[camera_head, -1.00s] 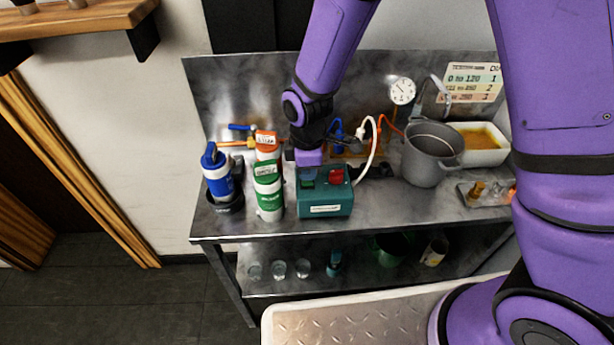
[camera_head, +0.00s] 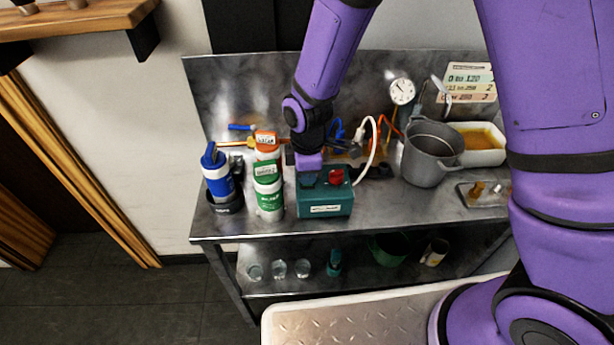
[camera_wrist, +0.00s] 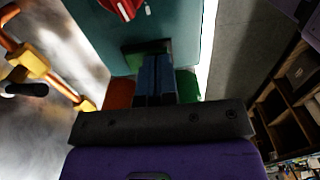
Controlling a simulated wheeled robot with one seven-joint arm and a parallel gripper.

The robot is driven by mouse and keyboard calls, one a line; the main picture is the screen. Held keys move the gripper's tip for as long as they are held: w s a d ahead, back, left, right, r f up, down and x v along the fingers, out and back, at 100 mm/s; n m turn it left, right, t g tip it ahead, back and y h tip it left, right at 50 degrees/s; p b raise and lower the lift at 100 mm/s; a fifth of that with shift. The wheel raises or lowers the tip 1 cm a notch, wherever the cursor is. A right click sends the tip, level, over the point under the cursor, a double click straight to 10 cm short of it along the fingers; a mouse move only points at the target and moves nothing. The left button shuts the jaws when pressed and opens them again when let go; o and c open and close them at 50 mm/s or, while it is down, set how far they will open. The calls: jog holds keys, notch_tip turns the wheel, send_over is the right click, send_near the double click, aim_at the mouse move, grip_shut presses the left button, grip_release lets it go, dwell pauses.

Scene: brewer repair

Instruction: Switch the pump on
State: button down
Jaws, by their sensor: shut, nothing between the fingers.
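The pump is a teal box (camera_head: 326,202) with a white label, standing on the steel bench. A red knob (camera_head: 336,176) sits on its top right; it also shows at the top of the wrist view (camera_wrist: 123,8). My gripper (camera_head: 309,180) points down over the top left of the box. In the wrist view its closed fingers (camera_wrist: 153,72) are over a dark green switch (camera_wrist: 133,48), which they partly hide. The fingers hold nothing. They look at or very near the switch; I cannot tell contact or the switch's position.
A green-and-white bottle (camera_head: 268,195), an orange-capped bottle (camera_head: 266,141) and a blue container (camera_head: 218,178) stand left of the box. A grey pot (camera_head: 430,155) stands right. A white cable (camera_head: 375,145) and a dial gauge (camera_head: 402,91) are behind.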

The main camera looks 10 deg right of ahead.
jog(key=shift+f, duration=0.1)
jog(key=shift+r, duration=3.5)
jog(key=shift+w+d+r, duration=0.1)
jog(key=shift+d+r, duration=0.1)
jog(key=shift+r, duration=0.15)
jog(key=s+d+r+m+t, duration=0.35)
jog(key=d+r+m, duration=0.45)
jog(key=d+r, duration=0.7)
jog(key=s+d+r+m+t, duration=0.1)
jog(key=s+d+r+m, duration=0.3)
jog(key=s, duration=0.3)
jog(key=s+d+r+m, duration=0.5)
jog(key=s+r, duration=0.2)
jog(key=s, duration=0.1)
jog(key=shift+r+m+t, duration=0.15)
jog(key=shift+m+t, duration=0.15)
jog(key=shift+t, duration=0.05)
